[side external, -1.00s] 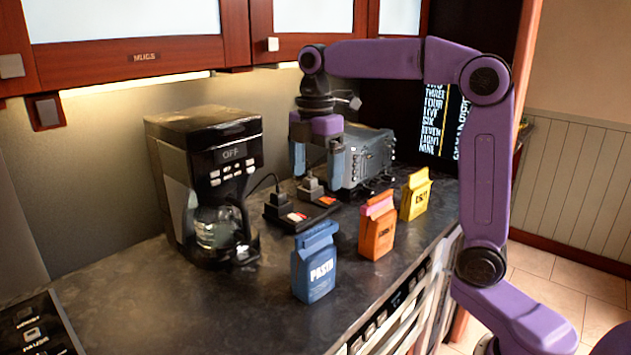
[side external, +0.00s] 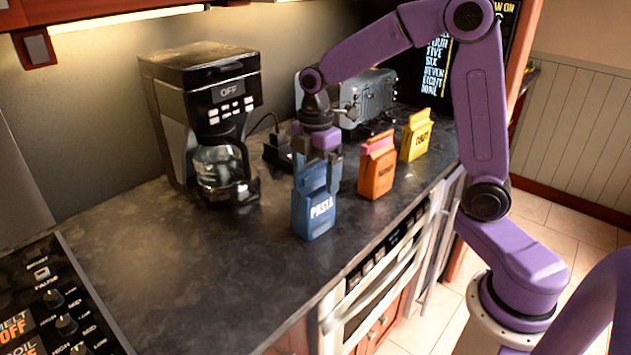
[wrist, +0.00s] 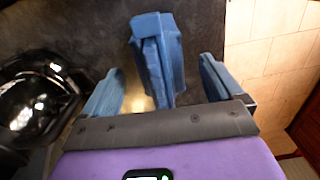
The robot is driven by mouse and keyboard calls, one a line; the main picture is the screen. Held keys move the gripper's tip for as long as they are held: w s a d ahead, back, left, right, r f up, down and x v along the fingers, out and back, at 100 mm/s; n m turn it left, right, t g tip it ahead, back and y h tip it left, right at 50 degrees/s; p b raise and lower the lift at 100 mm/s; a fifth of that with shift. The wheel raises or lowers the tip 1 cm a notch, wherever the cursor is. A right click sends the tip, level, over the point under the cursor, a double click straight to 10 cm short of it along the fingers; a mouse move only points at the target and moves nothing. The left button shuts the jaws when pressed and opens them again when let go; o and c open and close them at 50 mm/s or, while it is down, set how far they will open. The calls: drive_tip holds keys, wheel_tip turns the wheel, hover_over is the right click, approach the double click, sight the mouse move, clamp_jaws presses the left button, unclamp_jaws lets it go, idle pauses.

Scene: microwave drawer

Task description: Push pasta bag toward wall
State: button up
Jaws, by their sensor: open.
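The blue pasta bag (side external: 317,208) stands upright on the dark counter, near its front edge. My gripper (side external: 317,175) points down at the bag's top, with its fingers apart. In the wrist view the bag (wrist: 160,55) shows between and beyond the two blue fingers of my gripper (wrist: 160,88). Clear gaps show on both sides of the bag there, and the fingers do not close on it. The side view does not show clearly whether a finger touches the bag. The wall (side external: 285,80) stands behind the counter.
An orange bag (side external: 377,172) and a yellow bag (side external: 416,138) stand to the right. A coffee maker (side external: 205,130) is at the left and a toaster (side external: 370,100) behind. The counter (side external: 150,270) is clear at the front left.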

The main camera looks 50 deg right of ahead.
drive_tip(key=shift+f, duration=1.3)
drive_tip(key=c, duration=1.6)
drive_tip(key=shift+o, duration=0.2)
drive_tip(key=w, duration=1)
drive_tip(key=shift+w, duration=0.4)
drive_tip(key=shift+r, duration=0.1)
drive_tip(key=o, duration=1.5)
drive_tip(key=shift+o, duration=0.2)
wheel_tip(320, 180, up, 17)
drive_tip(key=shift+r, duration=0.2)
